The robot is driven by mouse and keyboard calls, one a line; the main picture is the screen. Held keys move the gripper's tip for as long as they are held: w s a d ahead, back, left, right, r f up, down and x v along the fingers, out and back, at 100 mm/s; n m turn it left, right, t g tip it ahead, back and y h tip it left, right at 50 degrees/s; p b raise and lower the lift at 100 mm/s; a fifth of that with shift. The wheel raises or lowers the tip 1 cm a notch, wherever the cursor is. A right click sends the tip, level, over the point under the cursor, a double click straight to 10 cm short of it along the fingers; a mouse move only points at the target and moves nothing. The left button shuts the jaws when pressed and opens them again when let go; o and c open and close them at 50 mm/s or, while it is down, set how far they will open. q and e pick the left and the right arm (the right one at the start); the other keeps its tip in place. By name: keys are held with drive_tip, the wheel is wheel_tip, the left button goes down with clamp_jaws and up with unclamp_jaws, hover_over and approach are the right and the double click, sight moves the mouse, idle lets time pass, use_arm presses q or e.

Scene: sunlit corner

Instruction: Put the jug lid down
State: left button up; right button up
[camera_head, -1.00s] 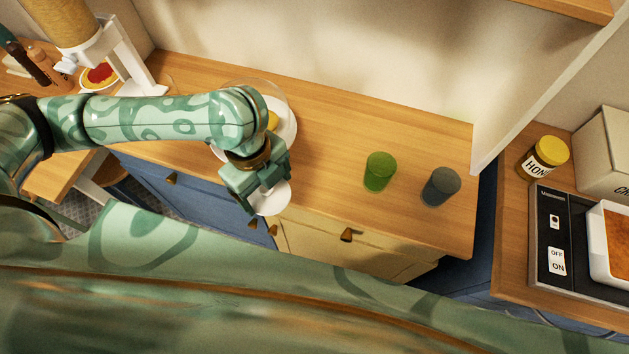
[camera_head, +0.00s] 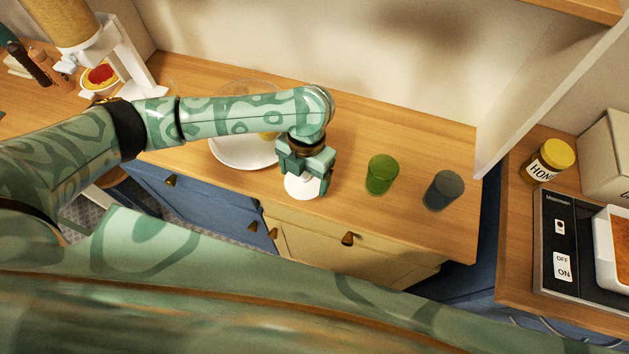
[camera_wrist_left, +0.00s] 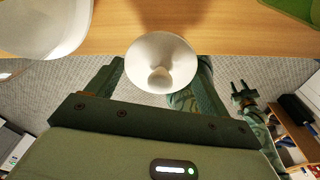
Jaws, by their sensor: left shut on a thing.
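The jug lid (camera_head: 303,186) is a white round disc. In the left wrist view the lid (camera_wrist_left: 161,52) shows a small knob pointing at the camera. My left gripper (camera_head: 304,168) is shut on it, with the lid between its fingers near the front edge of the wooden counter (camera_head: 420,215). I cannot tell whether the lid touches the counter. My right gripper (camera_wrist_left: 241,92) shows small in the left wrist view, with its fingers apart and empty, well away from the lid. No jug can be made out.
A green cup (camera_head: 381,174) and a grey cup (camera_head: 443,190) stand to the right. Bare counter lies between the lid and the green cup. A wall rises behind.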

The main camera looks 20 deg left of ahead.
sight(314, 180)
use_arm(q)
drive_tip(key=w+f, duration=0.1)
drive_tip(key=f, duration=0.1)
drive_tip(key=w+d+f+b, duration=0.1)
drive_tip(key=w+f, duration=0.1)
drive_tip(key=shift+f+b, duration=0.25)
drive_tip(key=shift+b, duration=0.05)
drive_tip(key=shift+w+d+f+b, duration=0.15)
drive_tip(key=shift+f+b, duration=0.4)
drive_tip(key=shift+f, duration=1.1)
use_arm(e)
drive_tip(key=shift+s+a+f, duration=0.1)
drive_tip(key=shift+s+f, duration=0.05)
drive_tip(key=shift+f, duration=0.75)
drive_tip(key=shift+s+f, duration=0.1)
drive_tip(key=shift+f, duration=0.75)
use_arm(q)
drive_tip(key=shift+f, duration=0.1)
use_arm(e)
drive_tip(key=shift+f, duration=0.1)
